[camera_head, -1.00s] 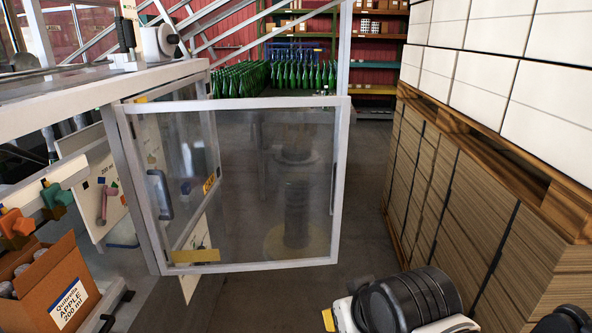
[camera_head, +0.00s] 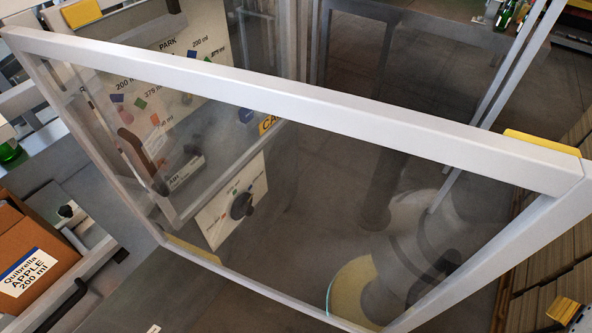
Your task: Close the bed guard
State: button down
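The bed guard (camera_head: 300,98) appears to be the clear panel in a pale metal frame. It fills most of the view, tilted across the picture, with its top rail running from upper left to lower right. A dark curved handle (camera_head: 140,155) shows at its left part; I cannot tell whether it is on this panel or behind it. A grey and white rounded body with dark bands shows through or in the pane at lower right; I cannot tell which. I see no gripper fingers, so contact with the guard cannot be told.
Behind the pane are a label board (camera_head: 178,50) and a white plate with a black knob (camera_head: 242,205). A cardboard box (camera_head: 25,245) marked APPLE 200 ml stands at left. Stacked brown sheets (camera_head: 572,225) stand at the right edge. Dark floor shows beyond the panel.

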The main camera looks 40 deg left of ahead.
aim_at(557, 171)
jog(key=i+l+u, duration=0.1)
jog(key=i+u, duration=0.15)
jog(key=u, duration=0.2)
jog(key=i+l+u, duration=0.2)
jog(key=u, duration=0.25)
jog(key=i+l+u, duration=0.2)
jog(key=u, duration=0.3)
jog(key=i+l+u, duration=0.1)
jog(key=l+u, duration=0.35)
jog(key=i+u, duration=0.15)
jog(key=u, duration=0.3)
jog(key=i+l+u, duration=0.1)
jog(key=u, duration=0.3)
jog(key=i+l+u, duration=0.1)
jog(key=u, duration=0.35)
jog(key=l+u, duration=0.4)
jog(key=i+l+u, duration=0.1)
jog(key=u, duration=0.35)
jog(key=l+u, duration=0.2)
jog(key=u, duration=0.2)
jog(key=l+u, duration=0.45)
jog(key=l, duration=0.15)
jog(key=k+l+z, duration=0.15)
jog(key=k+l, duration=0.6)
